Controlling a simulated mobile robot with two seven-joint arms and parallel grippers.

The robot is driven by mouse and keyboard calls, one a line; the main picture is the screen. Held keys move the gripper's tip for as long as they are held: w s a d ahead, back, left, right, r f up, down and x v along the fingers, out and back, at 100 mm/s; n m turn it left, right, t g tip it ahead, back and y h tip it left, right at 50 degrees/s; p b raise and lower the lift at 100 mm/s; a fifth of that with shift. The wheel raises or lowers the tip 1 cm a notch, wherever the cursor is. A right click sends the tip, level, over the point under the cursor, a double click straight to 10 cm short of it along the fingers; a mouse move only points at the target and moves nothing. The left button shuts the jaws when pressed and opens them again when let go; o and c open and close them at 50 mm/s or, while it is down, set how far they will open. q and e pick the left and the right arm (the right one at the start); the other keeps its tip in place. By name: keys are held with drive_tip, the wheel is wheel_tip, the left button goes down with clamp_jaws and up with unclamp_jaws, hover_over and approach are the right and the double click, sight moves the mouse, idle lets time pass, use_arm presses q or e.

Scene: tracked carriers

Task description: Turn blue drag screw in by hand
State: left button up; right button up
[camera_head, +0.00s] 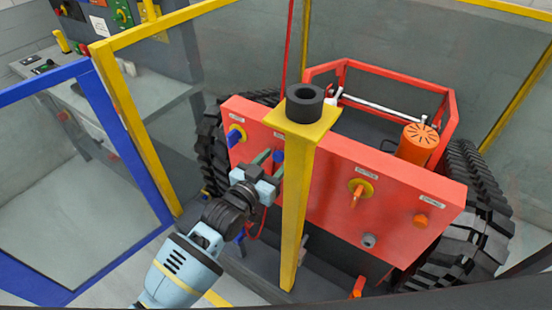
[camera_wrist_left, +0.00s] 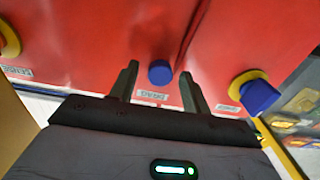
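The blue drag screw (camera_wrist_left: 160,72) is a short round blue knob on the red panel (camera_wrist_left: 90,45), just above a white DRAG label (camera_wrist_left: 152,96) in the left wrist view. In the head view the screw (camera_head: 278,155) shows only in part, beside the yellow post. My left gripper (camera_head: 270,163) reaches to the panel from the lower left. Its two fingers stand apart, one on each side of the screw, with a visible gap to it on both sides. Whether the tips reach past its face is hard to tell. My right gripper is not in view.
A yellow post (camera_head: 297,200) with a black ring (camera_head: 304,103) on top stands close right of my left gripper. A blue knob on a yellow disc (camera_head: 236,136) is left of the screw. A yellow disc with an orange lever (camera_head: 358,192) is to the right. Black tracks (camera_head: 480,190) flank the carrier.

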use_arm(q)
drive_tip(key=c, duration=0.8)
drive_tip(key=m, duration=0.3)
drive_tip(key=shift+m, duration=0.4)
drive_tip(key=m, duration=0.3)
drive_tip(key=shift+m, duration=1.4)
